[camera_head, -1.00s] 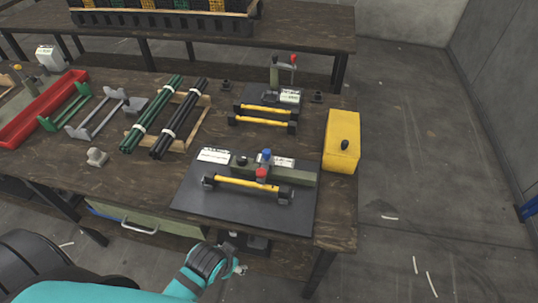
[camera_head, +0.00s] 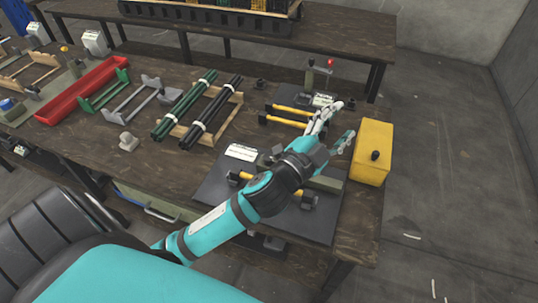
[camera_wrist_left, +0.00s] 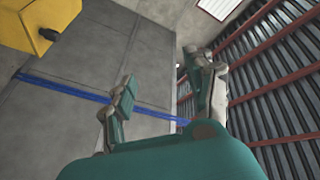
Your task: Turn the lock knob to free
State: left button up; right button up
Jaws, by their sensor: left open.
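My left gripper (camera_head: 337,127) is open and empty above the bench's right part, left of the yellow box. Its spread fingers also show in the left wrist view (camera_wrist_left: 162,72). The near rivet press on its dark plate (camera_head: 222,183) is mostly covered by my left forearm; its blue and red knobs are hidden. The yellow box (camera_head: 370,135) carries a black knob (camera_head: 375,156), also seen in the wrist view (camera_wrist_left: 48,34), apart from the fingers. A rear press with a red-tipped lever (camera_head: 331,63) stands behind the gripper. I cannot tell which knob is the lock knob.
The bench (camera_head: 150,172) holds a red tray (camera_head: 84,92), green rods (camera_head: 186,102), dark rods (camera_head: 212,110) and grey and green stands to the left. Yellow-handled bars (camera_head: 290,109) lie by the rear press. Open floor is to the right.

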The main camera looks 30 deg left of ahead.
pick_arm(q)
jog(key=d+r+m+g+h, duration=0.2)
jog(key=d+r+m+h, duration=0.65)
jog(key=m+h, duration=0.45)
jog(key=s+d+f+m+g+h, duration=0.25)
jog(key=d+m+g, duration=0.35)
jog(key=m+g, duration=0.6)
jog(key=m+g+y, duration=0.5)
jog(key=m+y, duration=0.1)
jog(key=y, duration=1.3)
send_over(269, 156)
notch_tip(269, 156, down, 10)
jog(key=r, duration=0.1)
notch_tip(269, 156, down, 18)
jog(key=shift+s+r+p, duration=0.1)
jog(key=shift+p, duration=1.05)
